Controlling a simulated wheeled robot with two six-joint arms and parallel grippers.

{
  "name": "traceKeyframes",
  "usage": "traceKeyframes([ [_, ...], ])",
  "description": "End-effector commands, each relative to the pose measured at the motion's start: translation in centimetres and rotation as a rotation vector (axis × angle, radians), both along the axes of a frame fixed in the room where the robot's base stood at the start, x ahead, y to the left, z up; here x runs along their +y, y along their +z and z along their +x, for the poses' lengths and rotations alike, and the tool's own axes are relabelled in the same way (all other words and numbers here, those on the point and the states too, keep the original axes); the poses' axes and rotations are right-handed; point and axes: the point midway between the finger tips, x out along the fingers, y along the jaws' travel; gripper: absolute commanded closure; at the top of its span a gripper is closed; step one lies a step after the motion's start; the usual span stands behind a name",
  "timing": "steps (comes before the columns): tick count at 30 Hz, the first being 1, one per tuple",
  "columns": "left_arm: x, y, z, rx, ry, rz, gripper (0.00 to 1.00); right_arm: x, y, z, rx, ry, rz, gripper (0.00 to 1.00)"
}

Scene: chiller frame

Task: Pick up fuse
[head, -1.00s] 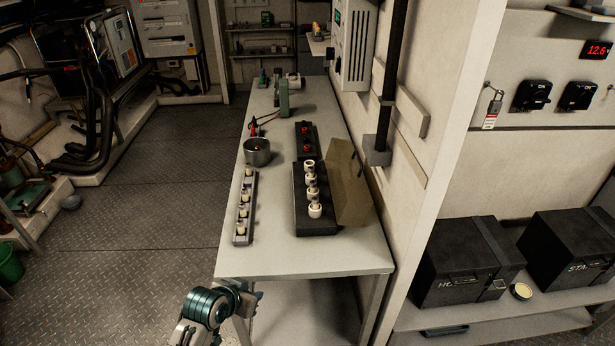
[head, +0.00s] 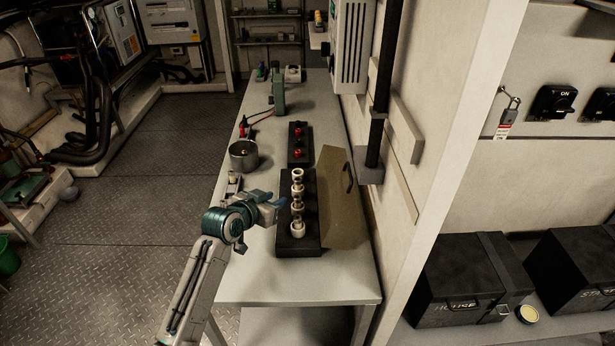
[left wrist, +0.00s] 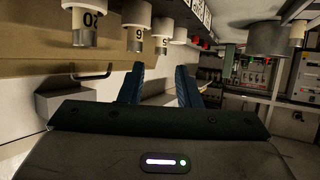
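In the head view, several white ceramic fuses (head: 297,228) stand in a row on a black block (head: 300,249) on the bench. A grey rack (head: 233,184) with fuses at the bench's left edge is mostly hidden by my left arm. My left gripper (head: 282,204) is at the left side of the black block, close to the fuse row. In the left wrist view, its two blue fingers (left wrist: 160,86) are apart with nothing visible between them. White fuses (left wrist: 137,16) with printed numbers appear upside down above the fingers. My right gripper is not in view.
A tan lid (head: 336,200) with a handle stands open right of the black block. A metal pot (head: 243,154), a small black block with red caps (head: 300,146) and a green device (head: 279,95) stand farther back. The bench front (head: 300,284) is clear.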

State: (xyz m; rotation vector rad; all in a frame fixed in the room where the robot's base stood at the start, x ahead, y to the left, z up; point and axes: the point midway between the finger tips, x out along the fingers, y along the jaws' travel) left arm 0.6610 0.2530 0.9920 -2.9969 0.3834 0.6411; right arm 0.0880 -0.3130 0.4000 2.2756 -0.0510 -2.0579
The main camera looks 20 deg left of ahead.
Motion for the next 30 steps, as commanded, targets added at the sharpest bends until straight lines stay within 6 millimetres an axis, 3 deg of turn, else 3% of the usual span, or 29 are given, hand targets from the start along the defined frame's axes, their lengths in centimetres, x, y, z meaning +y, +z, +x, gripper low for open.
traceKeyframes([
  [7, -0.5, 0.1, 3.0, -0.022, -0.001, -0.008, 0.69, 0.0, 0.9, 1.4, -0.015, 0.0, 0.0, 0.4],
  [17, -1.2, -1.3, 5.8, -0.023, -0.002, -0.007, 0.69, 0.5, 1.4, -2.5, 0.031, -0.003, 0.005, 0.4],
  [25, -2.0, -2.4, 8.6, -0.021, 0.0, -0.008, 0.69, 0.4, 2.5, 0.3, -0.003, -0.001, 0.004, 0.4],
  [30, -2.3, -3.1, 10.1, -0.022, -0.001, -0.007, 0.69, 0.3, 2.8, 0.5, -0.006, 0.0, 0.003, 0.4],
])
